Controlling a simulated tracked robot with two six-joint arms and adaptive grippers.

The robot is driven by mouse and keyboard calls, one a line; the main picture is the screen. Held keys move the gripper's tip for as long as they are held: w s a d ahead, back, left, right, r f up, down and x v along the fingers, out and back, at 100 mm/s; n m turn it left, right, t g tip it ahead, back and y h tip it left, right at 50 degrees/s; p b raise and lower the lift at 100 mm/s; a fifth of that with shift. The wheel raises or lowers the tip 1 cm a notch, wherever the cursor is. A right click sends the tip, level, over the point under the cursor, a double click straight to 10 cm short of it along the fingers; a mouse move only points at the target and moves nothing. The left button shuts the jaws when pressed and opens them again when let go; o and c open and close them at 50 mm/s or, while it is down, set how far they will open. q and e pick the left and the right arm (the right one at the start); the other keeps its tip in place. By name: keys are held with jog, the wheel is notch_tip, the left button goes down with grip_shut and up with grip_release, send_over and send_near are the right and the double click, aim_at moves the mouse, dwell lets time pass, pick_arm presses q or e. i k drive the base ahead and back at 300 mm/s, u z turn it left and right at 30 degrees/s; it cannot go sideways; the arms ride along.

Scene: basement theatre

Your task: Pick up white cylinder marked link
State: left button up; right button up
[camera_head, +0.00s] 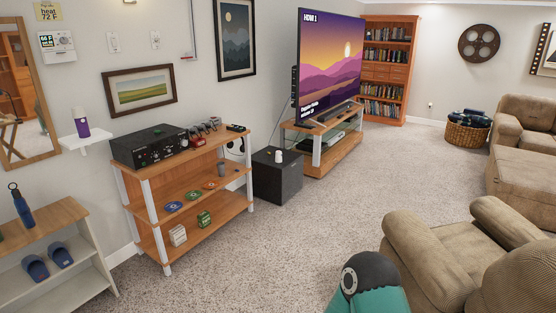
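A small white cylinder (278,156) stands upright on top of a black cube-shaped box (277,178), which sits on the carpet between the wooden shelf unit and the TV stand. Any marking on the cylinder is too small to read. Neither of my grippers shows. A teal and black rounded part at the bottom centre right looks like a link of my own arm.
The wooden shelf unit (190,190) holds a black amplifier (150,146) and small items. A TV (330,62) stands on a low stand (321,153). Armchairs (440,262) fill the right side. Open carpet (290,235) lies in the middle.

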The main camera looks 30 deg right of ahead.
aim_at(278, 154)
jog(key=u, duration=1.6)
jog(key=i, duration=0.1)
jog(key=z, duration=2.9)
jog(key=i, duration=6.7)
jog(key=u, duration=0.05)
